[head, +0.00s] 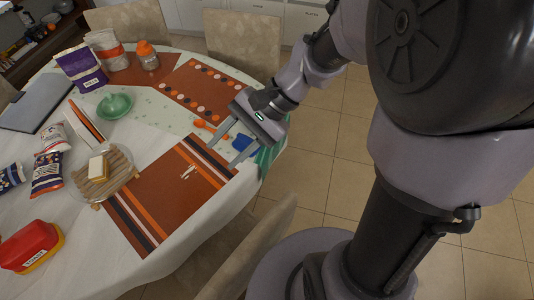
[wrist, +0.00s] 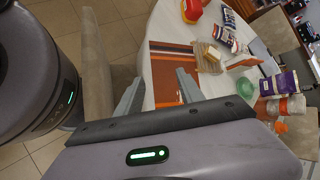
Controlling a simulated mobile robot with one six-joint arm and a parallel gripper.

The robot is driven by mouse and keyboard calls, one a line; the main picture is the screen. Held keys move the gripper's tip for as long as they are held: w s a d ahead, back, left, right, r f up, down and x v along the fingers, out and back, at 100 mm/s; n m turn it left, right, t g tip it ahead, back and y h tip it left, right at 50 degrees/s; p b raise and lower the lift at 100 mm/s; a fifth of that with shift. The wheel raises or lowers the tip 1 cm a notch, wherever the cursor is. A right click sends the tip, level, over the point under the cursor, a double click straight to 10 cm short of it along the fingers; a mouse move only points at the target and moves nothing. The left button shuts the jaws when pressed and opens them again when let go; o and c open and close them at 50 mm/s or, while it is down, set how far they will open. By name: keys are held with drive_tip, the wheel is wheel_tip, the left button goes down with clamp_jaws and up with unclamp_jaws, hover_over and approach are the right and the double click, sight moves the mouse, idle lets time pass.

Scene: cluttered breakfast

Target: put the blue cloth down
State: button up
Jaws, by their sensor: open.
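A small blue patch, which looks like the blue cloth (head: 246,146), lies at the right edge of the round table in the head view, just behind my gripper's fingers. The fingers partly cover it, and I cannot make out its full shape. My gripper (head: 221,156) is open, with its two fingers apart and nothing seen between them. It reaches over the table's right edge, near the corner of a striped orange placemat (head: 165,205). In the wrist view my gripper (wrist: 160,76) also shows spread fingers, pointing toward the placemat; the blue cloth is not visible there.
A glass plate with a butter block (head: 98,168), a red-and-yellow box (head: 30,246), a green bowl (head: 114,105), bags and an orange-lidded jar (head: 146,54) crowd the left and back. An orange utensil (head: 208,127) lies near my fingers. Chairs (head: 243,44) stand around the table.

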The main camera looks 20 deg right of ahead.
drive_tip(key=s+d+r+n+t+h, duration=0.5)
drive_tip(key=s+r+t+h, duration=0.15)
drive_tip(key=s, duration=0.35)
drive_tip(key=shift+g+h, duration=0.25)
drive_tip(key=shift+g, duration=0.2)
drive_tip(key=shift+w+d+f+b, duration=0.1)
drive_tip(key=shift+w+f+b, duration=0.1)
drive_tip(key=shift+f+b, duration=1.3)
drive_tip(key=shift+w+d+f+b, duration=0.1)
drive_tip(key=shift+w+f+b, duration=0.1)
drive_tip(key=shift+f+b, duration=1.25)
drive_tip(key=shift+r, duration=0.2)
